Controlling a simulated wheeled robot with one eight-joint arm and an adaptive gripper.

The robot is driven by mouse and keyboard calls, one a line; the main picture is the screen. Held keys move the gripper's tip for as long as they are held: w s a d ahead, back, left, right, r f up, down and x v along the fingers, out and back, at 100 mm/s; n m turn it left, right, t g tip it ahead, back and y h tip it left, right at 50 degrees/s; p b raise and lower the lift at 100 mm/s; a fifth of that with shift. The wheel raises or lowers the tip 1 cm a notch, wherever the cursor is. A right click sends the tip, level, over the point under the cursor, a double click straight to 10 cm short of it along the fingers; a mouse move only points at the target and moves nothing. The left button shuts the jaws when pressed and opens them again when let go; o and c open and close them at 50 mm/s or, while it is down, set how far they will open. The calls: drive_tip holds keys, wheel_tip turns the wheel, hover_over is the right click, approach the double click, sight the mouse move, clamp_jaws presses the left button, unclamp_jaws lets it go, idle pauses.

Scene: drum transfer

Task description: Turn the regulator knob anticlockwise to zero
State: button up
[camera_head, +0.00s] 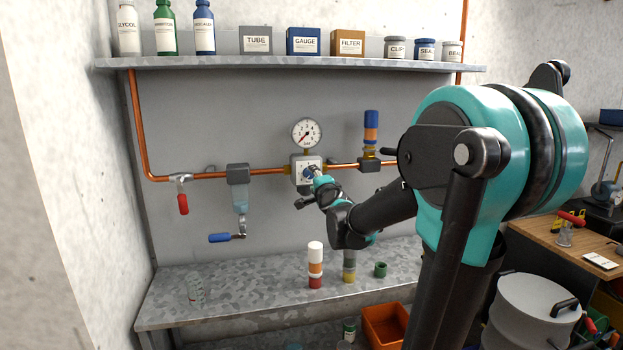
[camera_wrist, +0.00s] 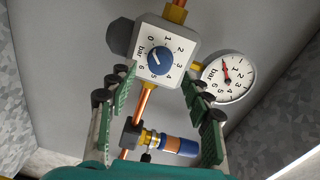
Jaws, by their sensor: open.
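The regulator is a white square-faced block (camera_head: 297,164) on the copper pipe, below a round gauge (camera_head: 306,133). In the wrist view its face (camera_wrist: 172,39) carries a scale from 0 to 6 bar around a blue knob (camera_wrist: 161,61). The knob has a white mark; its exact reading is too small to tell. My gripper (camera_wrist: 159,73) is open, its green-padded fingers on either side of the lower part of the dial face. The knob sits between and beyond the fingertips, apparently not gripped. In the head view my gripper (camera_head: 314,177) partly covers the regulator face.
The gauge also shows in the wrist view (camera_wrist: 229,76), close to the right finger. A blue-and-orange fitting (camera_head: 371,129) stands on the pipe at right.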

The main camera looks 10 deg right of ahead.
drive_tip(key=s, duration=0.7)
drive_tip(key=shift+s+d+r, duration=0.15)
drive_tip(key=shift+s+d, duration=0.2)
drive_tip(key=s+a+f+n+g+y, duration=0.1)
drive_tip(key=s+a+f+n+g, duration=0.15)
drive_tip(key=s+f+n, duration=0.4)
drive_tip(key=s+a+f+n+g+y, duration=0.1)
drive_tip(key=s+a+f+n+g, duration=0.15)
drive_tip(key=f, duration=0.65)
drive_tip(key=s+d+f+n+g+h, duration=0.1)
drive_tip(key=s+d+f+n+g, duration=0.2)
drive_tip(key=s+f, duration=0.5)
drive_tip(key=s+d+f+n+g+h, duration=0.2)
drive_tip(key=s+d+f+g, duration=0.3)
drive_tip(key=s+f, duration=0.3)
drive_tip(key=shift+s+n+h, duration=0.3)
drive_tip(key=shift+s+n, duration=0.5)
drive_tip(key=shift+s, duration=0.1)
